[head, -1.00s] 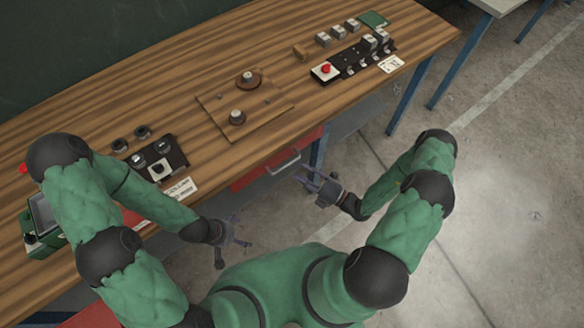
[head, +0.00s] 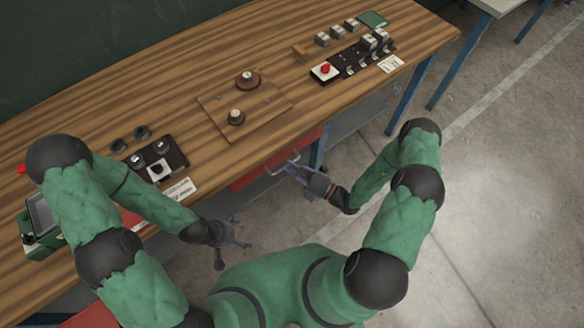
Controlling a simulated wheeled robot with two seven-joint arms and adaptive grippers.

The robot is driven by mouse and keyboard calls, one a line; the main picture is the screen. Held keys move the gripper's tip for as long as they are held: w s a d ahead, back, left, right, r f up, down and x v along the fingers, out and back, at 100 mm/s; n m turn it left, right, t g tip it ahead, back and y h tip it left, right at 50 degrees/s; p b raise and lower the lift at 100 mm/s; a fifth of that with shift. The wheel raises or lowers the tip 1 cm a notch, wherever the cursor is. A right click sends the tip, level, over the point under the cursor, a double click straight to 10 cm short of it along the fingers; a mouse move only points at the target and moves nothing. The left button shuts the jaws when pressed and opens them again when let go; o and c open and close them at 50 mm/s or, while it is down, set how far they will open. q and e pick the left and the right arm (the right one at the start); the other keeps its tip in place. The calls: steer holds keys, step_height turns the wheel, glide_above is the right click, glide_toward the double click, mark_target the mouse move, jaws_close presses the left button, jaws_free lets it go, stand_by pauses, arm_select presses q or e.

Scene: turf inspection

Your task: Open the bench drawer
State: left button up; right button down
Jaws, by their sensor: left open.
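The red bench drawer (head: 248,178) sits under the front edge of the wooden bench (head: 190,95), its metal handle (head: 270,172) facing me. The drawer looks closed, and the bench top hides much of it. My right gripper (head: 290,168) is at the right end of the handle, with its fingers overlapping the handle in the head view. I cannot tell whether the fingers touch it or are closed on it. My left gripper (head: 238,232) is open and empty, in front of the bench, left of and nearer than the drawer.
On the bench lie a wooden board with two knobs (head: 240,105), a black switch panel (head: 157,162) and a row of switches with a red button (head: 325,70). The floor at right is clear.

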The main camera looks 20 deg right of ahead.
steer(key=s+d, duration=0.4)
steer(key=s, duration=0.7)
steer(key=s+d, duration=0.4)
steer(key=s, duration=0.7)
steer(key=shift+s, duration=0.15)
steer(key=shift+d, duration=0.15)
steer(key=c, duration=1.1)
jaws_free()
steer(key=shift+c, duration=0.2)
steer(key=v, duration=1.2)
steer(key=shift+f, duration=0.1)
